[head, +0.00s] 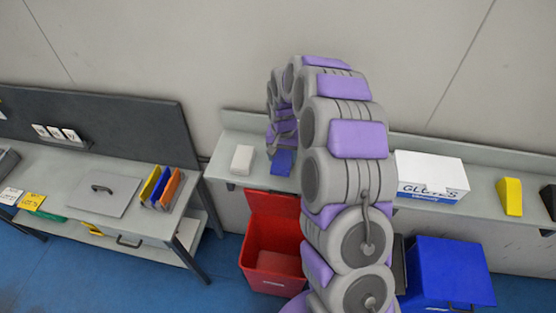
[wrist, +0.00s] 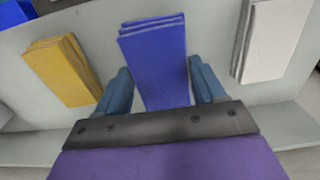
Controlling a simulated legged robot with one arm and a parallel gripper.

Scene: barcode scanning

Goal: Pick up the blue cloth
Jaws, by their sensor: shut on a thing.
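The blue cloth (wrist: 155,55) is a folded stack lying on the grey shelf (wrist: 215,30). In the wrist view it stands between the two blue fingers of my gripper (wrist: 160,75), which is shut on it. The cloth's near end is hidden by the gripper's dark bar. In the head view the blue cloth (head: 282,163) lies below the end of my arm on the wall shelf, and the fingers are too small to make out. I cannot tell whether the cloth is clear of the shelf.
A folded yellow cloth (wrist: 63,70) lies left of the blue one, and a white cloth (wrist: 264,40) lies right. A red bin (head: 272,245) stands below the shelf. A white glove box (head: 431,177) is farther right, above a blue bin (head: 445,272).

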